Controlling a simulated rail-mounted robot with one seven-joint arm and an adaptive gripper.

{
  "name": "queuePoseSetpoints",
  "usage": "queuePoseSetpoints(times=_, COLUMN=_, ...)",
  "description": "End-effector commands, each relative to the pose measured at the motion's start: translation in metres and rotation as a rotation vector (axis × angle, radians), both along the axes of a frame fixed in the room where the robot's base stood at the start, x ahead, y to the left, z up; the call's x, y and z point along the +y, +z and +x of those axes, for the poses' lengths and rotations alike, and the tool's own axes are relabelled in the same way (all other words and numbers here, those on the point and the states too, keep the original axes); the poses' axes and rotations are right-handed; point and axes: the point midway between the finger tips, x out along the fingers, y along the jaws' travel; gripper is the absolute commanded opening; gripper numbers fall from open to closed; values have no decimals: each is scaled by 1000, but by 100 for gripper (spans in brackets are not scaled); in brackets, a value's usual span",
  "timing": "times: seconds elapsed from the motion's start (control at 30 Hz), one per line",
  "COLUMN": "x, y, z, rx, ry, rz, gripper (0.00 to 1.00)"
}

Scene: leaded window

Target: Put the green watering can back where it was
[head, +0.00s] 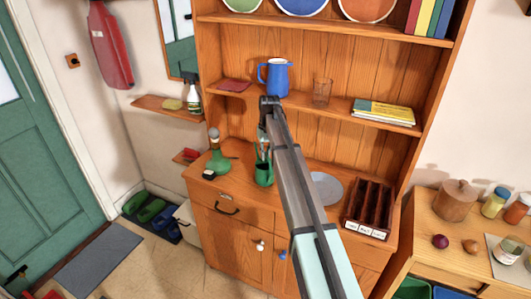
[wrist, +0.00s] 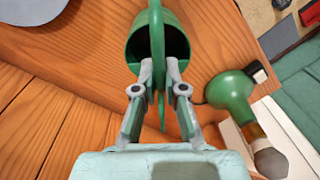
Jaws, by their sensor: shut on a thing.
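The green watering can (head: 264,175) is at the dresser's counter, left of centre in the head view. In the wrist view the can (wrist: 140,45) shows its open dark top, with its handle between my fingers. My gripper (head: 264,152) is shut on that handle; the fingertips (wrist: 159,70) close on it from both sides. I cannot tell whether the can's base touches the counter. My arm hides part of the dresser behind and right of the can.
A green lamp-like object (head: 218,160) stands close left of the can. A grey plate (head: 325,187) and a dark divided rack (head: 368,208) are to the right. Above, a shelf holds a blue jug (head: 277,78), a glass (head: 322,91) and books (head: 384,112).

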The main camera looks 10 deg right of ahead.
Motion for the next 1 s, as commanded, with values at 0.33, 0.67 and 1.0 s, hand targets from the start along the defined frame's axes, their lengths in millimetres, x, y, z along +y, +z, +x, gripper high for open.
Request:
queuePoseSetpoints(times=0.33, x=0, y=-3, z=0, rx=0, ry=0, rz=0, gripper=14)
queuePoseSetpoints(times=0.67, x=0, y=-2, z=0, rx=0, ry=0, rz=0, gripper=35)
queuePoseSetpoints(times=1.0, x=-2, y=25, z=2, rx=-3, ry=0, rz=0, gripper=35)
